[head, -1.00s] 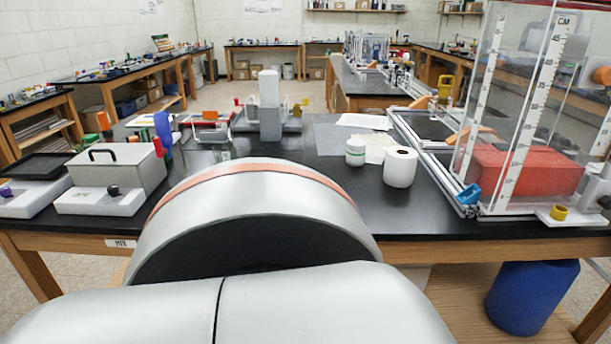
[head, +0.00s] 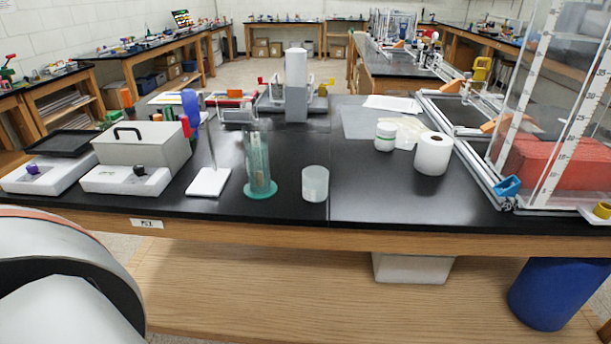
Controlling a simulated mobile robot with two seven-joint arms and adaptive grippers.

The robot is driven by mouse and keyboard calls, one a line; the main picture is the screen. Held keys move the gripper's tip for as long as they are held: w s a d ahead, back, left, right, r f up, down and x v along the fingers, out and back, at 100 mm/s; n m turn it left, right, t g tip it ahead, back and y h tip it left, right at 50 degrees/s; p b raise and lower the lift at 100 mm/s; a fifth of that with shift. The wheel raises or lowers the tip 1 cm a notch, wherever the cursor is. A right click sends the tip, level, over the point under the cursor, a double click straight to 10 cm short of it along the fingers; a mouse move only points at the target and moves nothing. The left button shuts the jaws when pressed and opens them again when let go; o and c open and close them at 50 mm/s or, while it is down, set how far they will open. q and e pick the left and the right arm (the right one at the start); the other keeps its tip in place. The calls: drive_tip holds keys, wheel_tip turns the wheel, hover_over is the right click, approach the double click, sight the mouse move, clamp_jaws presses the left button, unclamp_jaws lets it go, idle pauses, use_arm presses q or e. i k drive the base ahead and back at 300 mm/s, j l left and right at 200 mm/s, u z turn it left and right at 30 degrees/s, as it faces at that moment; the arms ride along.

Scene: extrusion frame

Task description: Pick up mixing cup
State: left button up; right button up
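Neither gripper shows in the head view. A large grey-white rounded part of my own arm fills the lower left corner.
A clear cylinder with a teal base (head: 260,170) and a white stand (head: 209,180) are left of the cup. A grey box (head: 145,150) sits further left. A white jar (head: 385,137) and paper roll (head: 432,154) stand right. Bench surface around the cup's right is clear.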

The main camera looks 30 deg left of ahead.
sight(315, 178)
drive_tip(key=u, duration=1)
